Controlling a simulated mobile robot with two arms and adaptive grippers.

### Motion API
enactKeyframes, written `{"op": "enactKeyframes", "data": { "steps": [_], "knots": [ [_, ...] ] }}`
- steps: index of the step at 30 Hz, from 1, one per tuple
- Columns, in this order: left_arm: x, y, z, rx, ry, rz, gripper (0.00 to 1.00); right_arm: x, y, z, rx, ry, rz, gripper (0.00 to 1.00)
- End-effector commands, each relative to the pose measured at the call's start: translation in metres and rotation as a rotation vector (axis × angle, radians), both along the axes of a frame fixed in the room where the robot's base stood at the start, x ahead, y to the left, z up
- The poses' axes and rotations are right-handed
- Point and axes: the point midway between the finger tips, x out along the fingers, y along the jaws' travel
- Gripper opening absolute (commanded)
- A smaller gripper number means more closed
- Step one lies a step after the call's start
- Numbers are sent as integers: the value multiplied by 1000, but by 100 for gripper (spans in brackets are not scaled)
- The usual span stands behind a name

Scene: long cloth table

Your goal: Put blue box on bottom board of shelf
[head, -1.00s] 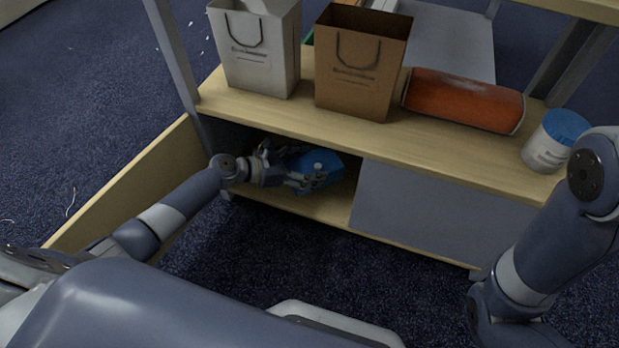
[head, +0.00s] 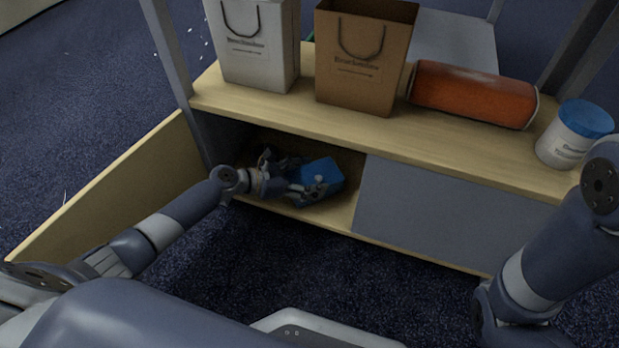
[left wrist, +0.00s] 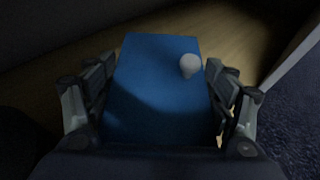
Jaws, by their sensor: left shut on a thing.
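The blue box (head: 322,174) is in the open left compartment of the wooden shelf unit, just above or on the bottom board (head: 338,216); I cannot tell whether it touches. My left gripper (head: 306,186) reaches in from the left and is shut on the box. In the left wrist view the blue box (left wrist: 155,85) fills the space between the two fingers of the left gripper (left wrist: 158,112). A small pale round knob shows on or in front of the box. My right arm stands at the right, but its gripper is out of view.
The upper board (head: 300,118) holds a white bag (head: 254,45), a brown bag (head: 362,60), an orange roll (head: 474,94) and a white tub with a blue lid (head: 572,136). A grey panel (head: 450,215) closes the right compartment. An open wooden door (head: 110,190) stands at the left.

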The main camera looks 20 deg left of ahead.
Motion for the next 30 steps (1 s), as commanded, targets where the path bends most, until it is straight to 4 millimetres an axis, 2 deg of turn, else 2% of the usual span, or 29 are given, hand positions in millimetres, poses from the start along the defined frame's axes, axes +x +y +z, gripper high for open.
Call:
{"op": "enactKeyframes", "data": {
  "steps": [3, 4, 5, 18, 30],
  "knots": [
    [0, 0, -3, -2, 1, 1, 46, 0, 0, -2, 0, 0, 0, 0],
    [0, 0, -3, -1, 1, 0, 81, 0, 0, -1, 0, 0, 0, 0],
    [0, 0, -3, -1, 1, 0, 85, 0, 0, -1, 0, 0, 0, 0],
    [-2, 2, 2, 1, 1, 0, 85, 0, 0, 3, 0, 1, 0, 0],
    [-38, 40, 25, 0, 3, 1, 85, 1, 0, 40, 0, 0, -1, 0]
  ]
}}
